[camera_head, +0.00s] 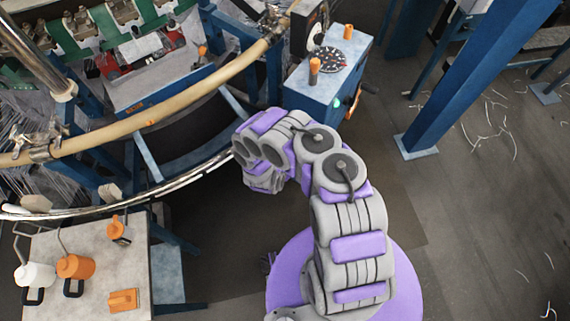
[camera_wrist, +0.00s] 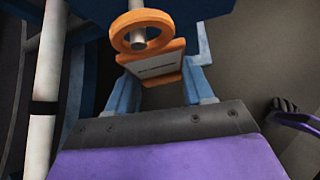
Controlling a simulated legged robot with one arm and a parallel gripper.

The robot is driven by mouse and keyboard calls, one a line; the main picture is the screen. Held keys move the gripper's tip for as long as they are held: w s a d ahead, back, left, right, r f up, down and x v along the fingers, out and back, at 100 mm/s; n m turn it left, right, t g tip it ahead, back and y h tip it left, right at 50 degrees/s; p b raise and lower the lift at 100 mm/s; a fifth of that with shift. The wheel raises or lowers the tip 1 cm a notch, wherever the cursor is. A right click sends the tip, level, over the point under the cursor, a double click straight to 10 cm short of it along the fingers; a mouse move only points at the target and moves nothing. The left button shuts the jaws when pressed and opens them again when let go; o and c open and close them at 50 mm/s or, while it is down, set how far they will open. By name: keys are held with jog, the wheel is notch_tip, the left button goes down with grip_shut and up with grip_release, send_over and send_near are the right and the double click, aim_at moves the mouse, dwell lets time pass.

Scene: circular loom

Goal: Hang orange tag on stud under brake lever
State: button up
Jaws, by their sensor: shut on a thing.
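The orange tag, a flat plate (camera_wrist: 155,66) with a ring on top, is in the wrist view. My gripper (camera_wrist: 160,78) is shut on its plate, with a pale blue finger on each side. A pale round post (camera_wrist: 138,38), which looks like the stud, shows inside the ring. I cannot tell whether the ring is around it or only in front of it. In the head view my arm hides the gripper and tag.
A blue cabinet (camera_head: 312,98) with a dial and an orange-topped knob stands beyond my arm. The loom's curved rail (camera_head: 180,103) is at left. A table (camera_head: 60,232) with jugs is at lower left. A blue post (camera_head: 462,75) rises at right; the floor before it is open.

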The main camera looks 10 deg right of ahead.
dwell(0.4)
jog(key=shift+w+m+g+h, duration=0.15)
jog(key=shift+m+g+h, duration=0.15)
jog(key=shift+m+g, duration=0.15)
jog(key=shift+f+b, duration=0.15)
jog(key=shift+b, duration=0.25)
jog(key=o, duration=1.5)
jog(key=shift+c, duration=0.2)
jog(key=shift+a, duration=0.1)
jog(key=s+f+p+v, duration=0.1)
jog(key=p+v, duration=0.5)
jog(key=v, duration=0.2)
jog(key=shift+a, duration=0.35)
